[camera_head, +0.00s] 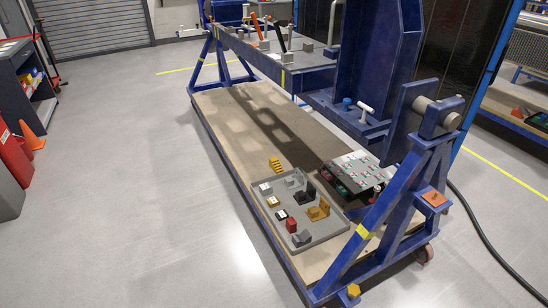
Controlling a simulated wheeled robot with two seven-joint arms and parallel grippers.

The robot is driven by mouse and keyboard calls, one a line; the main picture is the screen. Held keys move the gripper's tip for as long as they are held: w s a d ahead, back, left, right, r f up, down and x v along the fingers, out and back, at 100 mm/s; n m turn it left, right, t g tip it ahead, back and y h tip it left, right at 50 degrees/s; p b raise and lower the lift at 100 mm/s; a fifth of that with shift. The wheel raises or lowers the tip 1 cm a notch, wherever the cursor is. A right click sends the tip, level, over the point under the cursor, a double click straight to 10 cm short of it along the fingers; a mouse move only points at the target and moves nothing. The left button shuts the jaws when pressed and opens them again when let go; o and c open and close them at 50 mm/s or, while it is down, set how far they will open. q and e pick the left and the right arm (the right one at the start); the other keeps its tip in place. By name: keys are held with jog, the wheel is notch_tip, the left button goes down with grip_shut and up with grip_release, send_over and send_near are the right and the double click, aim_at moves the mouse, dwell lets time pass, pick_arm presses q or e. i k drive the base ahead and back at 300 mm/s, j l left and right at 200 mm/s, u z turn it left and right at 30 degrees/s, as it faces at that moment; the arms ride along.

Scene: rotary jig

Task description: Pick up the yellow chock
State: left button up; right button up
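A small yellow stepped block, which looks like the yellow chock (275,165), lies on the wooden deck (225,115) just beyond the far edge of a grey tray (328,234). It stands apart from the tray's parts. A second yellow-orange piece, shaped like a bracket (318,212), sits inside the tray at its right side. Neither of my grippers shows in the head view, and nothing is touching the yellow block.
The tray also holds a red cylinder (291,225), a black bracket (304,197) and several small blocks. A grey panel with red and green parts (356,172) lies right of it. The blue jig frame (400,200) rises along the right. Grey floor is open at left.

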aim_at(275, 164)
jog(key=i+j+z, duration=0.1)
jog(key=z, duration=0.3)
jog(key=i+j+z, duration=0.1)
jog(key=z, duration=0.3)
jog(key=i+j+z, duration=0.1)
jog(key=j, duration=0.2)
jog(key=i+j+z, duration=0.1)
jog(key=i+j, duration=0.15)
jog(key=i+j+z, duration=0.15)
jog(key=j, duration=0.25)
jog(key=i+j+z, duration=0.1)
jog(key=j, duration=0.25)
jog(key=i+j+z, duration=0.1)
jog(key=j, duration=0.25)
jog(key=i+j+z, duration=0.1)
jog(key=j, duration=0.25)
jog(key=i+j, duration=0.15)
jog(key=j, duration=0.25)
jog(key=i+j, duration=0.1)
jog(key=j, duration=0.3)
jog(key=i+j, duration=0.15)
jog(key=j, duration=0.3)
jog(key=i+j, duration=0.1)
jog(key=j, duration=0.3)
